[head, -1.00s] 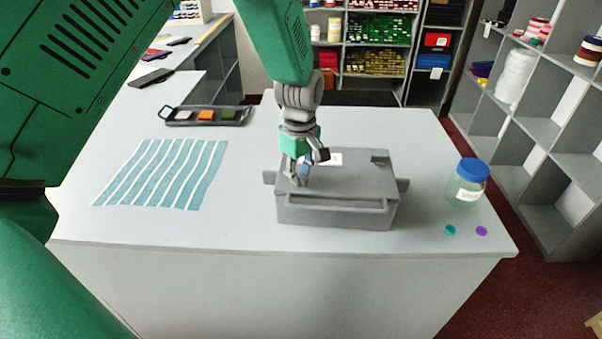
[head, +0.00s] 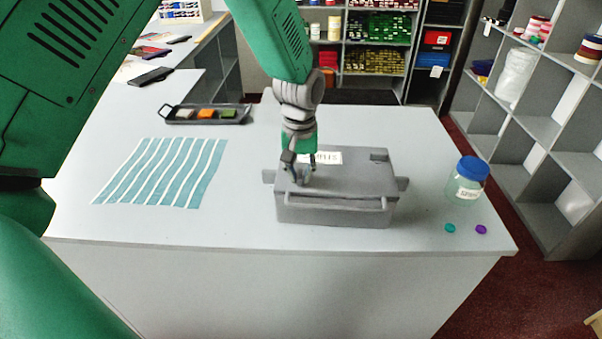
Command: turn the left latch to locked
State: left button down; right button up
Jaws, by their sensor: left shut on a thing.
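A grey lidded box (head: 345,205) stands on the counter, right of the middle. My left gripper (head: 301,180) points down onto the left part of its lid. It is shut on the left latch, which is mostly hidden between the fingers, so I cannot tell its angle. A white label (head: 327,158) shows on the lid just behind the gripper. A small dark grey part (head: 379,156) sits at the lid's back right corner. My right gripper is not in view.
A blue-lidded jar (head: 467,180), a teal button (head: 450,228) and a purple button (head: 481,229) are right of the box. A striped cloth (head: 162,172) lies at left, with a dark tray (head: 207,114) behind it. The counter (head: 240,222) between cloth and box is clear.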

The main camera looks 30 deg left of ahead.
aim_at(300, 172)
pick_arm(q)
jog(key=shift+m, duration=0.4)
jog(key=c, duration=1.6)
grip_release()
notch_tip(300, 172, up, 12)
